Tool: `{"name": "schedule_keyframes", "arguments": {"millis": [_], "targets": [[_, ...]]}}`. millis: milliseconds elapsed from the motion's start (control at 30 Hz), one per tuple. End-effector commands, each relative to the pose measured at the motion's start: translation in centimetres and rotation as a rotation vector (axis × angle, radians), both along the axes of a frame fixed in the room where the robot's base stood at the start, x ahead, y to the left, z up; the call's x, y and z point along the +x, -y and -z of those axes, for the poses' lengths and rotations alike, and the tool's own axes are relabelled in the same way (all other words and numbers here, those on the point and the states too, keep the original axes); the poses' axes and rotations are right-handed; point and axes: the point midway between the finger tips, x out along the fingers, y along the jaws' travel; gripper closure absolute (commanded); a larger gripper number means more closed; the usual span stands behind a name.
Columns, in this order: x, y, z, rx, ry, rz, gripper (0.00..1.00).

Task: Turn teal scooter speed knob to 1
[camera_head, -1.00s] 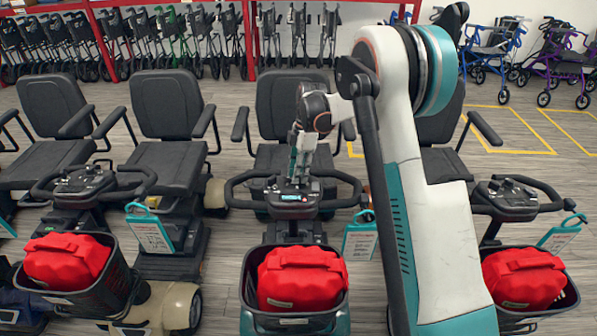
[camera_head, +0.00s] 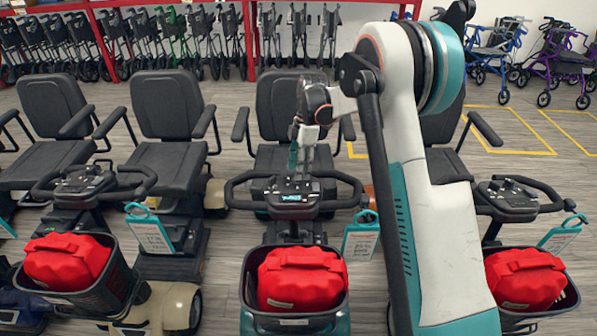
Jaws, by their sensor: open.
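The teal scooter (camera_head: 343,323) stands at the centre front, its teal body mostly below the frame edge. Its black handlebar console (camera_head: 292,198) has a small lit display. The speed knob is too small to make out, and my gripper partly covers that area. My gripper (camera_head: 300,172) points down over the back of the console, open, with nothing seen between its fingers. I cannot tell whether it touches the console.
A red bag in a black basket (camera_head: 250,283) sits in front of the console. A teal-edged tag (camera_head: 361,236) hangs at its right. Other scooters with consoles stand left (camera_head: 85,182) and right (camera_head: 507,196). Black seats are behind.

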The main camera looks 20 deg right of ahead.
Motion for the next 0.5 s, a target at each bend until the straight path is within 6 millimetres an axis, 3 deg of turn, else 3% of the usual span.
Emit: {"name": "schedule_keyframes", "arguments": {"millis": [300,500], "targets": [[1.0,1.3,-6.3,0.000,0.000,0.002,0.53],[1.4,1.8,-8.9,0.000,0.000,0.001,0.53]]}}
